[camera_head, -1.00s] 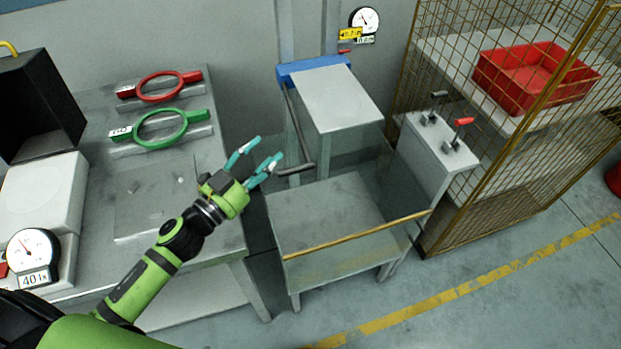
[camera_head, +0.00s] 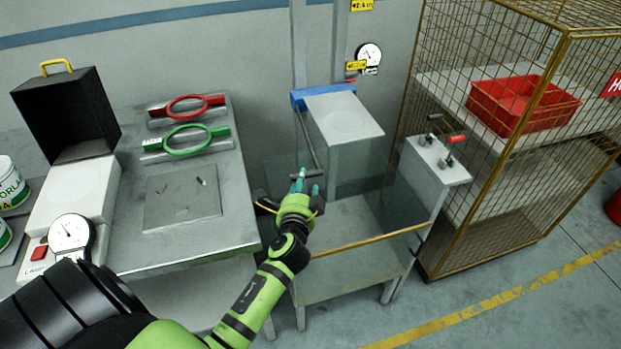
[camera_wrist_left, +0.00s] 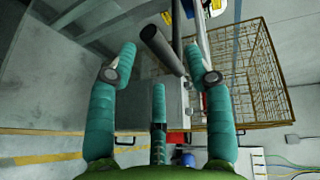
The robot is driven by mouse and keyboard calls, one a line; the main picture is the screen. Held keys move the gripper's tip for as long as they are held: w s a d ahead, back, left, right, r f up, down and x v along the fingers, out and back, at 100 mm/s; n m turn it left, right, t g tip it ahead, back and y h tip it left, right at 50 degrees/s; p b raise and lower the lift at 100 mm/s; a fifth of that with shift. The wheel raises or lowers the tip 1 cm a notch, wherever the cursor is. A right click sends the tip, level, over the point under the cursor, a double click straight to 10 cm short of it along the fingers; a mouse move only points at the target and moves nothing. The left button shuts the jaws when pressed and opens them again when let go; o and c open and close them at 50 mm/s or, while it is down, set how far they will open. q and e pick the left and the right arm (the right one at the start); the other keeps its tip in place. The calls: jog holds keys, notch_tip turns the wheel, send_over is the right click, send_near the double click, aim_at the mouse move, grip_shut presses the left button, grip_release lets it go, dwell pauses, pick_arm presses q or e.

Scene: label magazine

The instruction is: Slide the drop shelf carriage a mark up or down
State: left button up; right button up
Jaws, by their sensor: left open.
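The drop shelf carriage has a blue bar (camera_head: 318,94) and a pale grey shelf (camera_head: 345,118) on upright rails (camera_head: 341,40) against the wall. A dark lever (camera_head: 306,132) slants down from the blue bar's left end to a crosswise grip. My left gripper (camera_head: 305,182) is at this grip, partly covering it. In the left wrist view, the dark cylindrical grip (camera_wrist_left: 163,50) shows between the spread teal fingers of the left gripper (camera_wrist_left: 160,75). The fingers are open; contact cannot be told. Yellow marks (camera_head: 357,65) show by the rail. The right gripper is out of view.
A low grey stand (camera_head: 345,285) with a yellow front edge is below. A left bench (camera_head: 235,200) carries red (camera_head: 187,104) and green rings (camera_head: 187,140). A lever box (camera_head: 435,160) and wire cage (camera_head: 480,215) stand right. A round gauge (camera_head: 369,53) is by the rail.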

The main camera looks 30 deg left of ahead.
pick_arm(q)
jog(key=shift+x, duration=2.15)
jog(key=shift+d, duration=0.1)
grip_shut()
